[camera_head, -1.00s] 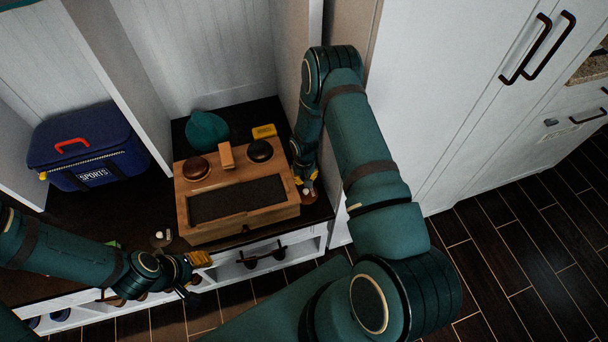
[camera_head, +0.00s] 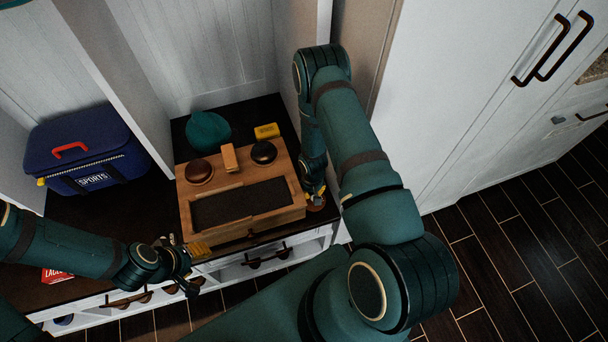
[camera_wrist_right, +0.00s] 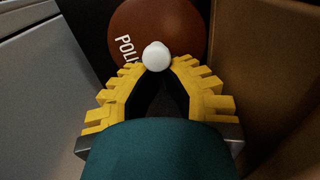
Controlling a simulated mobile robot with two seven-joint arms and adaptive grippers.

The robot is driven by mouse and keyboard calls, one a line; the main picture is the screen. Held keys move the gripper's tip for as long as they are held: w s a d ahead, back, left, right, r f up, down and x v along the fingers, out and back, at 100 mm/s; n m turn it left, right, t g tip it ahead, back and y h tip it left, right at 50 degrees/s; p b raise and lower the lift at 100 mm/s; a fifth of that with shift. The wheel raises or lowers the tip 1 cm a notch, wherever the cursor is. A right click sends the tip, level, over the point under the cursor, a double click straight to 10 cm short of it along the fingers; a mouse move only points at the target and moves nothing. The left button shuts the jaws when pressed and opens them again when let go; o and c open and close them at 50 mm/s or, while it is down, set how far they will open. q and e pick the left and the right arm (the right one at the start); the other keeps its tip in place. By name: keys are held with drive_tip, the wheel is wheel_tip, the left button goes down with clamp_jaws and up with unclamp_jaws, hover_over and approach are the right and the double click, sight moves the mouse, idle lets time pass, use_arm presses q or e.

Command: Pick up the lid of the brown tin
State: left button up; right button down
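The brown tin's round lid (camera_wrist_right: 150,22) shows in the right wrist view, with white lettering and a white knob (camera_wrist_right: 157,56). In the head view the tin (camera_head: 316,205) stands on the dark bench top beside the wooden box's right side, mostly hidden by my right gripper (camera_head: 316,190). In the wrist view my right gripper (camera_wrist_right: 159,66) has its yellow fingertips close on either side of the knob. I cannot tell whether they press on it. My left gripper (camera_head: 196,268) is in front of the box's left front corner, its fingers apart and seemingly empty.
The wooden box (camera_head: 290,212) carries a brown round item (camera_head: 199,172), a dark round item (camera_head: 263,153) and a wooden block (camera_head: 230,158). Behind are a green cap (camera_head: 208,130) and a yellow item (camera_head: 266,131). A blue sports bag (camera_head: 85,145) stands left; a white cabinet (camera_head: 455,90) stands right.

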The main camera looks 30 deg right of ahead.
sight(318, 208)
drive_tip(key=shift+s+a+r, duration=0.1)
drive_tip(key=shift+s+a, duration=0.05)
drive_tip(key=shift+s, duration=0.35)
drive_tip(key=shift+s+a, duration=0.15)
drive_tip(key=shift+s, duration=0.35)
drive_tip(key=s, duration=0.3)
drive_tip(key=shift+s+a, duration=0.35)
drive_tip(key=shift+s, duration=0.05)
use_arm(q)
drive_tip(key=shift+s+r, duration=0.1)
drive_tip(key=shift+r, duration=0.45)
drive_tip(key=shift+r+p, duration=0.1)
drive_tip(key=shift+p, duration=0.25)
use_arm(e)
drive_tip(key=shift+r, duration=0.1)
